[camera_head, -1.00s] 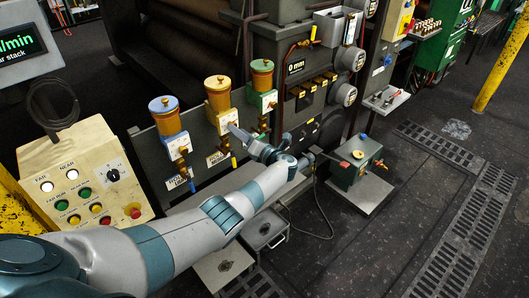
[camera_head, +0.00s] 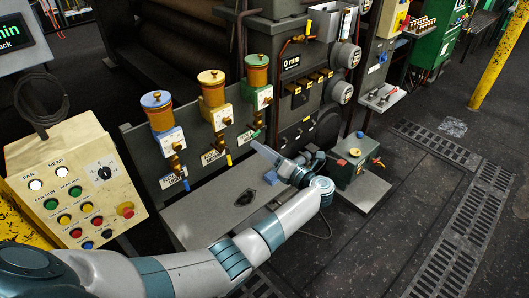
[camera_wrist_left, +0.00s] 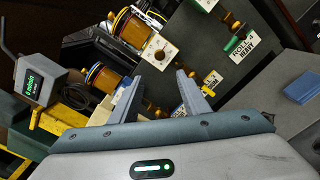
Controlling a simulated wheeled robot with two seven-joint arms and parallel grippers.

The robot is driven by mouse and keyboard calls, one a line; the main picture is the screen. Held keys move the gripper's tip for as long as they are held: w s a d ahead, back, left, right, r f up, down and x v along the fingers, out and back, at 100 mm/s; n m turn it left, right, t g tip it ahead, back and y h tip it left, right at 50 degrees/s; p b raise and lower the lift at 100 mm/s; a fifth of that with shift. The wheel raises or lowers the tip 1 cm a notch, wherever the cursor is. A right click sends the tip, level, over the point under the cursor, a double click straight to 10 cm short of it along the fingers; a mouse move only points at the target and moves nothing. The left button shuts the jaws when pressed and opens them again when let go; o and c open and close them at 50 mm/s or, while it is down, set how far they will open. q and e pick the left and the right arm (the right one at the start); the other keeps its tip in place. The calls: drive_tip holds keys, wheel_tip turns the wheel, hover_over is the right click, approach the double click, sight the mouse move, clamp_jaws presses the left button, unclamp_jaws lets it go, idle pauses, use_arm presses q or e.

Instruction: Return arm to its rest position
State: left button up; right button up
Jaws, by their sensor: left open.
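My left arm (camera_head: 200,268) reaches in from the lower left, with its wrist bent at the right. My left gripper (camera_head: 262,153) is over the right part of a grey bench top, in front of the oil cups. In the left wrist view its two pale fingers (camera_wrist_left: 162,92) stand wide apart with nothing held between them. Their tips point toward the panel of oil cups, and I see no contact. My right gripper is not in view.
Blue, yellow and green oil cups (camera_head: 212,92) stand behind the grey bench top (camera_head: 212,203). A blue block (camera_head: 270,177) lies on it. A button box (camera_head: 75,185) is at left. A green box (camera_head: 356,160) stands at right. Floor farther right is clear.

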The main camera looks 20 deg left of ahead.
use_arm(q)
drive_tip(key=shift+f, duration=0.1)
idle(0.5)
drive_tip(key=s+f+n+g+h+b, duration=0.15)
drive_tip(key=s+f+h, duration=0.35)
drive_tip(key=f, duration=1.4)
drive_tip(key=s+f+n+t+h+b, duration=0.1)
drive_tip(key=s+f+n+h+b, duration=0.4)
drive_tip(key=f, duration=1.3)
drive_tip(key=s+d+f+n+g, duration=0.2)
drive_tip(key=s+f, duration=1)
drive_tip(key=f, duration=0.1)
drive_tip(key=s+d+f+n+g+h+b, duration=0.15)
drive_tip(key=s+f+n, duration=0.25)
drive_tip(key=s+f, duration=0.55)
drive_tip(key=s+d+f+n+g+h+b, duration=0.1)
drive_tip(key=s+d+f+n+h, duration=0.15)
drive_tip(key=s+f+n, duration=0.65)
drive_tip(key=s+f+n+h+b, duration=0.1)
drive_tip(key=s+n, duration=0.2)
drive_tip(key=s, duration=0.9)
drive_tip(key=s+f+n+h+b, duration=0.1)
drive_tip(key=s+n, duration=0.3)
drive_tip(key=s, duration=0.8)
drive_tip(key=shift+s+f+g+h+b, duration=0.3)
drive_tip(key=shift+f+g+b, duration=0.1)
drive_tip(key=shift+f, duration=0.35)
